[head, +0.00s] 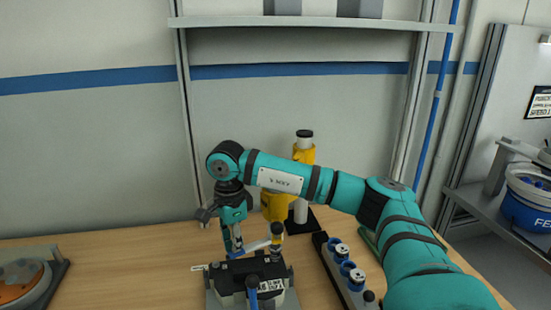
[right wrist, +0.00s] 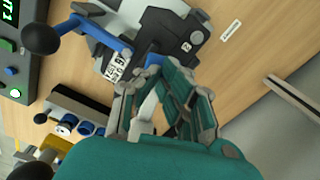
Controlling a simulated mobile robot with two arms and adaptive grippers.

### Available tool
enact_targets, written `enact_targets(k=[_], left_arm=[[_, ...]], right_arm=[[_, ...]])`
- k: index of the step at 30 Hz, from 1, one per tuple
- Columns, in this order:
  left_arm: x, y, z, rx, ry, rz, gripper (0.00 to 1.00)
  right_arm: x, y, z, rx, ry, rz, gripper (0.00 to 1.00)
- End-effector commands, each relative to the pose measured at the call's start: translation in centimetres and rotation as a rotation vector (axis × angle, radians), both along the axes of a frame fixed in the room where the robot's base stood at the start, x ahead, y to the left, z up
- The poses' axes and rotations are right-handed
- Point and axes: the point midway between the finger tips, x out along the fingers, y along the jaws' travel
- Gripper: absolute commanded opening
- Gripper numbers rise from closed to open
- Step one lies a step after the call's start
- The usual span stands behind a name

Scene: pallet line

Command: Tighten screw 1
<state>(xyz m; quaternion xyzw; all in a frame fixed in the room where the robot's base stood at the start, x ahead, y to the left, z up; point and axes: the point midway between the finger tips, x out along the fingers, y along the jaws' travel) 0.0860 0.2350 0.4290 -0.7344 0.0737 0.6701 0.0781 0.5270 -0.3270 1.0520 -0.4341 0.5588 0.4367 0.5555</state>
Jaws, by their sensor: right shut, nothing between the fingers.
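A dark clamp fixture (head: 262,279) on a grey base stands on the table in front of me. It also shows at the top of the right wrist view (right wrist: 165,32), with a blue lever (right wrist: 72,24) ending in a black ball knob. My teal right gripper (head: 233,252) points down at the fixture's back left side, its fingertips close to a blue part there. In the right wrist view the fingers (right wrist: 157,68) are together at the fixture's edge, with no object visibly held. Whether they touch it I cannot tell. I cannot make out a numbered screw. My left gripper is out of view.
A black rack (head: 335,262) with several blue-and-white pieces stands right of the fixture. A yellow device (head: 304,152) with a black top stands behind. A round dish with orange (head: 22,292) is at the far left. The table between dish and fixture is clear.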

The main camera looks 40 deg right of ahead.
Motion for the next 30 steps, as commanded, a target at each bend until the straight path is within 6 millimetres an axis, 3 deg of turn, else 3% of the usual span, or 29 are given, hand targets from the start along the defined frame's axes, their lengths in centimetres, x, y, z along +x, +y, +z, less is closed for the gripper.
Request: enact_targets(k=[30], left_arm=[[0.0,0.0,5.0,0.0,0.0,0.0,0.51]], right_arm=[[0.1,0.0,7.7,0.002,-0.006,-0.001,0.0]])
